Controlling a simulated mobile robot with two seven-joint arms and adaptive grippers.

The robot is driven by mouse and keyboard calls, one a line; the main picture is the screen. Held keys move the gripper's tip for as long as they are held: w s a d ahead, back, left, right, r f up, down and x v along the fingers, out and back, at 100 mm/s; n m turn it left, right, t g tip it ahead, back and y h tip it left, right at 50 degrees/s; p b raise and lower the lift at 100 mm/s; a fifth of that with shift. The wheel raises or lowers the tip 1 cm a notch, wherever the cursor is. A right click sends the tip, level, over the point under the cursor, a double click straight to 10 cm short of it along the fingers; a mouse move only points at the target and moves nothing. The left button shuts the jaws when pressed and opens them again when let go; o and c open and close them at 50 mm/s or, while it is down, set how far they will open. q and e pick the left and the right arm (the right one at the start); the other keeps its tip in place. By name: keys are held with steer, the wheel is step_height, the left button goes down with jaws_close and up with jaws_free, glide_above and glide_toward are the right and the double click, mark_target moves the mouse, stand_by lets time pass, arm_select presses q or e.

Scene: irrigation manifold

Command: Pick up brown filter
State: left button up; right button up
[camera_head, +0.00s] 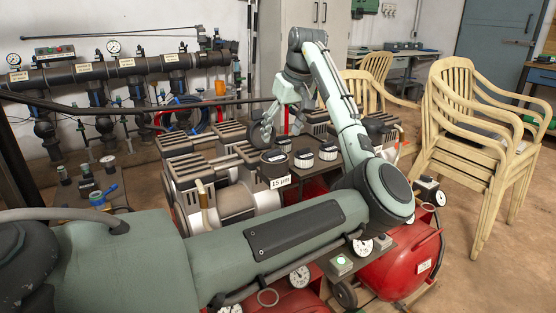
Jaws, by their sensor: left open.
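My left gripper (265,133) is dark and points down near the middle of the view, beyond my bent left arm. Its fingers are apart and I see nothing between them. I cannot tell which piece is the brown filter; none here looks clearly brown. An orange-brown cup-shaped piece (220,88) sits at the wall manifold, well away from the gripper. My right gripper is out of view.
Grey finned compressors (200,170) crowd the space left of the canister. Red tanks (400,262) with gauges lie at the front right. A dark pipe manifold (120,68) runs along the back wall. Stacked beige chairs (470,130) stand right; the floor before them is clear.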

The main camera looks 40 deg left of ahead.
mark_target(274, 151)
arm_select(q)
steer(key=x, duration=0.7)
steer(key=shift+a, duration=0.4)
steer(key=shift+r, duration=0.1)
steer(key=shift+c, duration=0.6)
steer(key=c, duration=1.1)
steer(key=shift+c, duration=0.2)
